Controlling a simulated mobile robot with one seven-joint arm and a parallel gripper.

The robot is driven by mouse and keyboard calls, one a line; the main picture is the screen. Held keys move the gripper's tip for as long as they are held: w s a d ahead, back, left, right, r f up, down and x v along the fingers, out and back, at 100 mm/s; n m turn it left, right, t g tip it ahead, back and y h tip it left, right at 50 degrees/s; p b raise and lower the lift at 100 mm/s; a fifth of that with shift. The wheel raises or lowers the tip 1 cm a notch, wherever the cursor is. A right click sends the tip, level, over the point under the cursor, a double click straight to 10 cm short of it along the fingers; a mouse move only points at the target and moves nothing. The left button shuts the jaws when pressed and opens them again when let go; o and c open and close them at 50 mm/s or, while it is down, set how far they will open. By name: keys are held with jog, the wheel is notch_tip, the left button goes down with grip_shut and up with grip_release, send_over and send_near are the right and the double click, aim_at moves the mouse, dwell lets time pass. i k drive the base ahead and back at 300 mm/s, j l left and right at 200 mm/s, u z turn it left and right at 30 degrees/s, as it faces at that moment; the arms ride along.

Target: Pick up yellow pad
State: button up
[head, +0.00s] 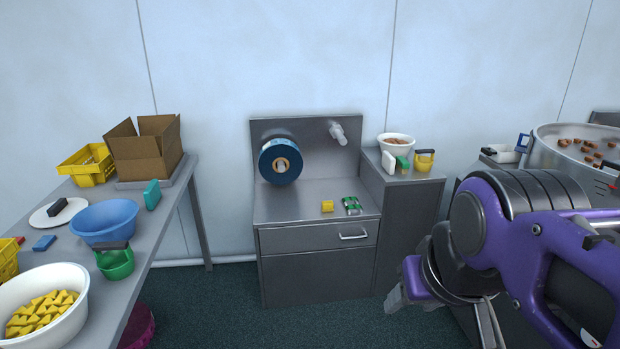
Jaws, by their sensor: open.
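A small yellow pad (327,206) lies flat on the grey steel counter (285,209) in the middle of the head view. A green item with pale markings (351,205) lies just to its right, apart from it. My purple arm comes in from the right. My gripper (398,298) is at its lower left end, in front of and to the right of the counter cabinet, well away from the pad. Its fingers are partly hidden by the arm and hold nothing that I can see.
A blue film roll (281,161) is mounted at the counter's back. A raised cabinet to the right bears a white bowl (395,143) and a yellow scoop (424,160). A left table holds a cardboard box (146,153), a blue bowl (104,222) and other containers. The floor before the counter is clear.

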aim_at(327, 205)
jog(key=i+j, duration=0.15)
jog(key=i, duration=0.35)
jog(key=i+j+z, duration=0.15)
jog(key=i, duration=0.4)
jog(key=i+j, duration=0.25)
jog(key=i, duration=0.25)
jog(key=i+j+z, duration=0.15)
jog(key=i, duration=0.35)
